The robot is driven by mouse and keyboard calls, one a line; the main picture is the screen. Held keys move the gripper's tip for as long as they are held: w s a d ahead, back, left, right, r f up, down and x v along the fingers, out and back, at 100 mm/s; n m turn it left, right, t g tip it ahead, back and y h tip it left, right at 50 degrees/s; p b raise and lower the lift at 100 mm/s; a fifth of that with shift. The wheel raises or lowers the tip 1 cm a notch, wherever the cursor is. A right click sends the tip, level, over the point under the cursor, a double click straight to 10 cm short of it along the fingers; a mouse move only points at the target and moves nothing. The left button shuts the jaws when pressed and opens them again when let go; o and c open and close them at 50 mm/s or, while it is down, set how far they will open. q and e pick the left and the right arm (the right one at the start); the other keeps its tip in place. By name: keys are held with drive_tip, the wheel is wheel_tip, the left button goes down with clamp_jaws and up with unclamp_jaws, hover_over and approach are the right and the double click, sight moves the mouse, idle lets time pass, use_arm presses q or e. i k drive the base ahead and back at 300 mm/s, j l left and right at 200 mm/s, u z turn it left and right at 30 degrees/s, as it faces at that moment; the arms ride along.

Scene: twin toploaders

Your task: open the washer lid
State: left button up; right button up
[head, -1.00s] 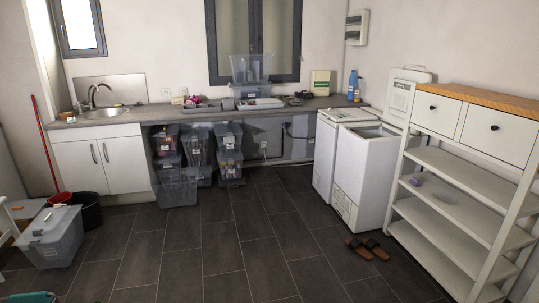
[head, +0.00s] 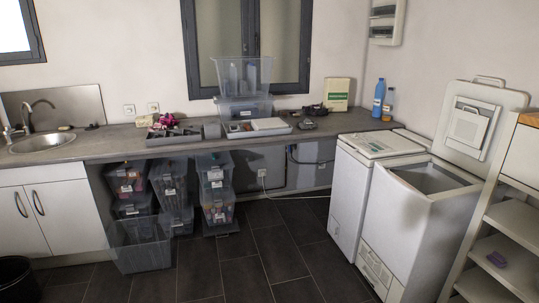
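Two white toploader washers stand side by side at the right end of the counter in the head view. The left washer (head: 345,205) has its lid (head: 381,143) shut flat on top. The right washer (head: 413,232) has its lid (head: 470,122) raised upright at the back, and its dark tub opening shows. Neither of my grippers is in view.
A grey counter (head: 110,142) with a sink (head: 42,143) runs along the wall. Clear bins (head: 140,243) are stacked beneath it. A white shelf unit (head: 508,225) stands close to the right washer. The dark tiled floor (head: 245,262) before the washers is clear.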

sight(389, 143)
drive_tip(key=i, duration=0.75)
drive_tip(key=i+j+z, duration=0.15)
drive_tip(key=i, duration=1.35)
drive_tip(key=i+j+z, duration=0.15)
drive_tip(key=i+z, duration=0.35)
drive_tip(key=i+j+z, duration=1.2)
drive_tip(key=j+z, duration=0.2)
drive_tip(key=j, duration=0.2)
